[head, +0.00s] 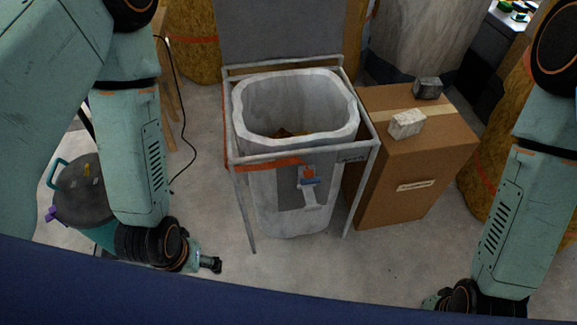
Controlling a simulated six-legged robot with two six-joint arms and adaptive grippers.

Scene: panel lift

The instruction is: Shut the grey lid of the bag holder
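The bag holder (305,152) is a light metal frame on legs in the middle of the head view. A white bag (297,106) hangs open in it, with something brown at the bottom. The grey lid (281,32) stands upright at the back of the frame, open, its top cut off by the picture edge. My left gripper (211,264) is low, left of and in front of the holder, touching nothing visible; its finger opening is unclear. My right gripper (432,303) is low at the right, apart from the holder and mostly hidden.
A cardboard box (410,165) stands close against the holder's right side, with a pale block (407,124) and a dark grey block (427,88) on top. A grey lidded pot (88,190) is at the left. A black cable (180,120) lies on the floor. Floor in front is clear.

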